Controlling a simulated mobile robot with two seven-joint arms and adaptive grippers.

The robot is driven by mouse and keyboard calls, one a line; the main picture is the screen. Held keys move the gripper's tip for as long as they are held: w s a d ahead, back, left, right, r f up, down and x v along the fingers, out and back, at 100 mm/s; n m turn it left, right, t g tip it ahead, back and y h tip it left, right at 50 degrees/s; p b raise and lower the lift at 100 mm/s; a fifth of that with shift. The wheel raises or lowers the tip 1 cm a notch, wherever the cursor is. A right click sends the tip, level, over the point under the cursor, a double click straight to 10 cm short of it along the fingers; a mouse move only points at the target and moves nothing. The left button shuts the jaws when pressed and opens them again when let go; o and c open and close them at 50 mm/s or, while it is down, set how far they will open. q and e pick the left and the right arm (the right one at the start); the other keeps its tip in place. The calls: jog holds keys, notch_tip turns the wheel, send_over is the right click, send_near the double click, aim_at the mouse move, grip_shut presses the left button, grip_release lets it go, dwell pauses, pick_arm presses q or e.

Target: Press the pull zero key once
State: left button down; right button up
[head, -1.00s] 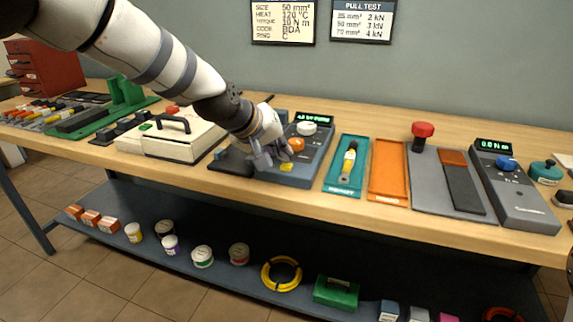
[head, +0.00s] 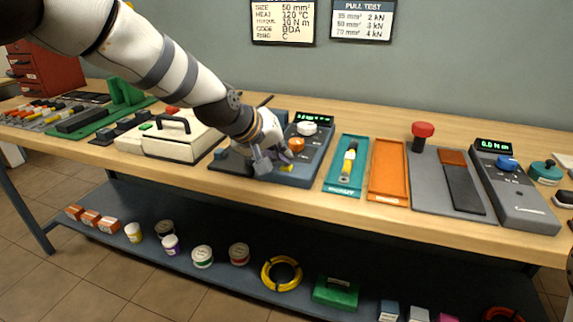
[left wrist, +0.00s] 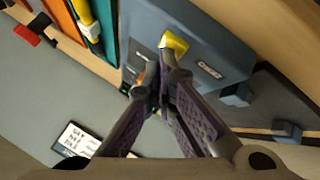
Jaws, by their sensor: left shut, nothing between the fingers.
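The grey tester (head: 312,160) with a lit green display (head: 314,118) stands near the middle of the bench. It has a white knob (head: 307,128), an orange knob (head: 296,145) and a yellow key, partly hidden by my fingers in the head view. The yellow key (left wrist: 175,42) shows beside my fingertips in the left wrist view; I cannot tell whether they touch. Key labels are too small to read surely. My left gripper (head: 274,163) is shut and empty, low over the tester's front left part.
A teal tray (head: 333,188) and an orange tray (head: 389,172) lie right of the tester. A second grey tester (head: 525,205) with a blue knob stands farther right. A cream case (head: 165,145) is at left. The bench's front edge is close below the gripper.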

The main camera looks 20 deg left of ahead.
pick_arm(q)
jog(key=shift+r+p, duration=0.3)
jog(key=shift+r, duration=0.55)
pick_arm(e)
jog(key=shift+w+r, duration=0.35)
jog(key=shift+w, duration=0.05)
pick_arm(q)
notch_tip(320, 180, up, 3)
jog(key=shift+f+p, duration=0.1)
jog(key=shift+p, duration=0.2)
notch_tip(320, 180, up, 2)
jog(key=shift+r, duration=0.1)
pick_arm(e)
jog(key=shift+w+r+t, duration=0.5)
jog(key=shift+w+r, duration=0.1)
jog(key=shift+w, duration=0.05)
